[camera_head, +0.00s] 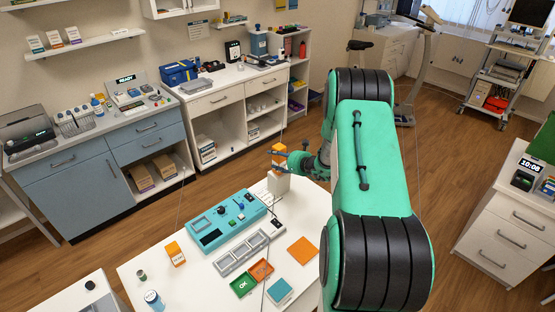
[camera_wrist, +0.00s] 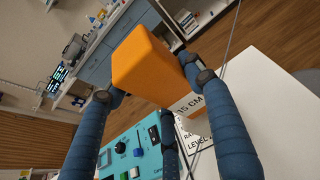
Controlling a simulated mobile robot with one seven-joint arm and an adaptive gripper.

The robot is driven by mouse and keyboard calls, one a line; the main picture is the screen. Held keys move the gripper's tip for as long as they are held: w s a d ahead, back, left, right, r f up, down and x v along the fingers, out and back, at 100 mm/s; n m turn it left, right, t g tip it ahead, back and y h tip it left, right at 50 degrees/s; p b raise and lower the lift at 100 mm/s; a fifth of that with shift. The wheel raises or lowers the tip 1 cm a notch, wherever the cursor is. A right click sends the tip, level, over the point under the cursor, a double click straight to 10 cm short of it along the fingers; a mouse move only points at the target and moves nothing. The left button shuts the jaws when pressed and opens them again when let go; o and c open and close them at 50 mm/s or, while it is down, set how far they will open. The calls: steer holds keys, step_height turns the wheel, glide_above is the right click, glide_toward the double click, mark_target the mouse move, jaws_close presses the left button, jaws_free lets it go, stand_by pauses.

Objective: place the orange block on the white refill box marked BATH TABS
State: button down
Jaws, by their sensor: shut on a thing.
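The orange block (camera_head: 280,149) is between the fingers of my gripper (camera_head: 279,155), over the far end of the white table. In the wrist view the block (camera_wrist: 152,66) fills the upper middle, tilted in the picture, with the blue fingers of my gripper (camera_wrist: 158,88) shut on its sides. A white box-shaped stand (camera_head: 279,184) is directly below the block. In the wrist view, lettering including "15 CM" shows on a white surface (camera_wrist: 188,104) just beyond the block. I cannot tell whether block and stand touch. I cannot read BATH TABS on any box.
Counters line the back wall.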

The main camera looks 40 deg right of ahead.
steer(key=c, duration=0.7)
jaws_free()
steer(key=shift+c, duration=0.2)
steer(key=shift+s+r, duration=0.1)
steer(key=v, duration=1.2)
steer(key=shift+p, duration=0.45)
steer(key=shift+a, duration=0.1)
